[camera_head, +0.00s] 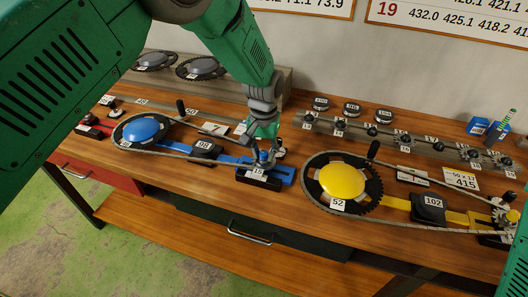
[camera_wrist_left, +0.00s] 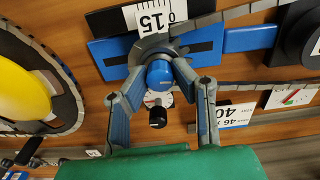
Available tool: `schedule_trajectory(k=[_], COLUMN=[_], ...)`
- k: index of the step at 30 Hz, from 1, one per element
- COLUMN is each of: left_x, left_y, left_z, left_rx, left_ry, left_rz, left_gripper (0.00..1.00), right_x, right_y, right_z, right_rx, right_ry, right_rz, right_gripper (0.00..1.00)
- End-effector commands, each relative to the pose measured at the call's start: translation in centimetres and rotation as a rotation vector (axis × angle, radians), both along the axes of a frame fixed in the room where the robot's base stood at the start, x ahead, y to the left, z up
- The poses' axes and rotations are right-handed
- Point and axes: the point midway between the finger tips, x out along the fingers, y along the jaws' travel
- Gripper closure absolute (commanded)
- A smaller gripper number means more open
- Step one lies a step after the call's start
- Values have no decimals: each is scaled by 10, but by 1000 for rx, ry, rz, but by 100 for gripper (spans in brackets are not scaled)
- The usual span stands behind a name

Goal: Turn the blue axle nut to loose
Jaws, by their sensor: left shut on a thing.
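The blue axle nut (camera_wrist_left: 159,74) is a round blue knob with a light mark on its face, at the end of the blue slotted bar (camera_wrist_left: 235,40) beside the label 15. My left gripper (camera_wrist_left: 160,62) is shut on the nut, with one finger on each side of it. In the head view my left gripper (camera_head: 263,150) reaches down over the small sprocket end of the blue chain rig, and its fingers mostly hide the nut. A small dial with a black knob (camera_wrist_left: 157,116) lies near the nut. My right gripper is not in view.
The blue chainring (camera_head: 143,130) is left of my gripper, its chain running to the small sprocket. The yellow chainring (camera_head: 342,181) with its own chain and bar stands close to the right. Small sprockets line a rail (camera_head: 385,135) behind. The table's front edge is near.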

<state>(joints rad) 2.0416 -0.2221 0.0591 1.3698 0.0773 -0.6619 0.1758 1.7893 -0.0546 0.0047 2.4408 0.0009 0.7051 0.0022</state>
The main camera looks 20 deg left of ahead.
Motion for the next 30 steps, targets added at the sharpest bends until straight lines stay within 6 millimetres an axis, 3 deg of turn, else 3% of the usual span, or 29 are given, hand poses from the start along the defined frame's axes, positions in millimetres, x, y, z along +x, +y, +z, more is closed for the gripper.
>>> schedule_trajectory(k=[1,23,24,25,26,30], left_x=[7,7,7,7,7,5], left_y=[0,1,1,1,1,1], left_z=[6,6,6,6,6,4], left_rx=[-1,-1,-1,-1,-1,0], left_ry=[-21,-21,-21,-22,-21,-14], left_rz=[23,113,113,112,112,112], left_gripper=[100,100,74,64,58,58], right_x=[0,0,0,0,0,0], right_y=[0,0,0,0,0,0], right_z=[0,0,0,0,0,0], right_rx=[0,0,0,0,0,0], right_ry=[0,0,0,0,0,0], right_rz=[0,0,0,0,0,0], right_gripper=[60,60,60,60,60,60])
